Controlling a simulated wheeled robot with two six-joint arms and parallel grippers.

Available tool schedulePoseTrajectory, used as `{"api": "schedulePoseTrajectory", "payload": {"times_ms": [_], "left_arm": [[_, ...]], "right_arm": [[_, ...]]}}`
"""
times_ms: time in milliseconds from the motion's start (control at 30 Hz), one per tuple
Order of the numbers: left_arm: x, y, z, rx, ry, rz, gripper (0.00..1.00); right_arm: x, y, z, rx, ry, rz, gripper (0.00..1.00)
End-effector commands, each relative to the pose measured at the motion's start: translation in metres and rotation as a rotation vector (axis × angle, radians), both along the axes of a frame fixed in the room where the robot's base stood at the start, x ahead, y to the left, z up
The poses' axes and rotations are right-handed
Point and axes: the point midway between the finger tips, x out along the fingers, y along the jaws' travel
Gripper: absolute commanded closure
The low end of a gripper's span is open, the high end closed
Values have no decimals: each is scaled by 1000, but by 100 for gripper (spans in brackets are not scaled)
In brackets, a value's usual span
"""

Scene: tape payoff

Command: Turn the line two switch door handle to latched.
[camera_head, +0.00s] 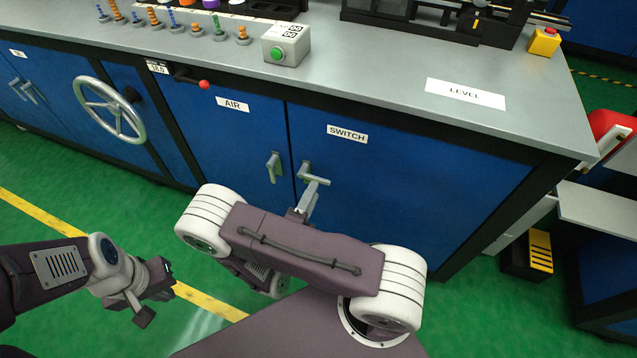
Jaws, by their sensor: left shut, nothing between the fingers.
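The SWITCH door (410,185) is a blue cabinet door with a white SWITCH label. Its grey lever handle (307,172) is at the door's left edge, with the lever pointing right, roughly level. My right gripper (308,196) is at this handle, just below and against or very near the lever. My own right forearm hides most of it, so contact and finger opening are unclear. My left gripper (154,290) is shut and empty at lower left, over the green floor and well away from the handle.
The AIR door (225,130) to the left has its own handle (273,167), hanging upright. A handwheel (109,109) and a red-knobbed lever (204,84) stick out further left. The grey worktop (370,75) overhangs the doors and carries a green-button box (286,44).

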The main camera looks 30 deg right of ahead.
Motion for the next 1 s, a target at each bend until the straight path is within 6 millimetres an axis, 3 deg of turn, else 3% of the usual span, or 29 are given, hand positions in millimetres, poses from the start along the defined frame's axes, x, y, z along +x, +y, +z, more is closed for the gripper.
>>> {"api": "schedulePoseTrajectory", "payload": {"times_ms": [100,267,633,767,1000], "left_arm": [[0,0,-14,0,0,0,100],[0,0,-21,0,1,0,100],[0,0,-22,0,1,0,100],[0,0,-22,0,0,0,100],[0,0,-22,0,0,0,100]], "right_arm": [[16,-21,-4,2,-2,-8,64],[31,-39,-3,1,-1,-6,64],[38,-45,0,2,-1,0,64],[38,-45,0,2,-1,-1,100],[38,-45,-1,2,-1,-1,100]]}}
